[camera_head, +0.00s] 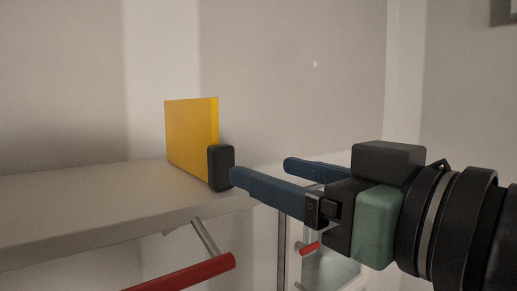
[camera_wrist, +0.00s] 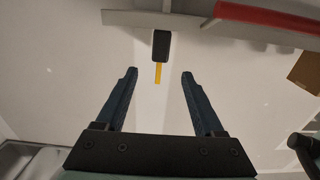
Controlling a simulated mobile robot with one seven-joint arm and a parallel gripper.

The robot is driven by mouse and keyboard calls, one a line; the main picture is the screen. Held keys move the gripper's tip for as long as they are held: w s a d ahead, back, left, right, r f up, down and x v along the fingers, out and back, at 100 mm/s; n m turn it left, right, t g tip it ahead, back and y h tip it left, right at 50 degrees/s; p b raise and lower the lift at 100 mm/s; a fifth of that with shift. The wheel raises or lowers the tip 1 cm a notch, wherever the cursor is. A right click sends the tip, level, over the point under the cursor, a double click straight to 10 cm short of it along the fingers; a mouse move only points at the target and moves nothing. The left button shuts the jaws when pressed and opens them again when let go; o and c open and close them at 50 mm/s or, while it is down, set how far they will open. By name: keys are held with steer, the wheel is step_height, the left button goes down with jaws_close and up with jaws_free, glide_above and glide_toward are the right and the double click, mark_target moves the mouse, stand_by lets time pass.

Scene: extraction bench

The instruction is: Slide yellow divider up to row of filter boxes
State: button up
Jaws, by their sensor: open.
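The yellow divider (camera_head: 191,135) stands upright on the pale shelf (camera_head: 90,205), near its right end in the head view. A black block (camera_head: 221,168), like a handle, sits on its near edge. In the wrist view the divider is a thin yellow strip (camera_wrist: 158,75) next to the black block (camera_wrist: 161,45). My gripper (camera_head: 262,170) is open and empty, to the right of the block, fingers pointing at it. In the wrist view the block lies ahead of the gap between my fingertips (camera_wrist: 158,74). No row of filter boxes can be made out.
A red bar (camera_head: 190,275) on a metal bracket runs below the shelf; a red bar also shows in the wrist view (camera_wrist: 270,20). A brown box (camera_wrist: 306,72) is at the wrist view's right edge. The visible shelf left of the divider is bare. A wall stands behind.

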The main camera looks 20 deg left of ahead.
mark_target(226, 156)
steer(key=p+x, duration=0.4)
steer(key=x, duration=0.6)
steer(key=shift+w+a+r+p, duration=0.1)
steer(key=shift+w+a+p, duration=0.05)
steer(key=shift+a+p, duration=0.15)
steer(key=shift+w+a, duration=0.35)
steer(key=shift+s+d, duration=0.1)
jaws_close()
stand_by(0.5)
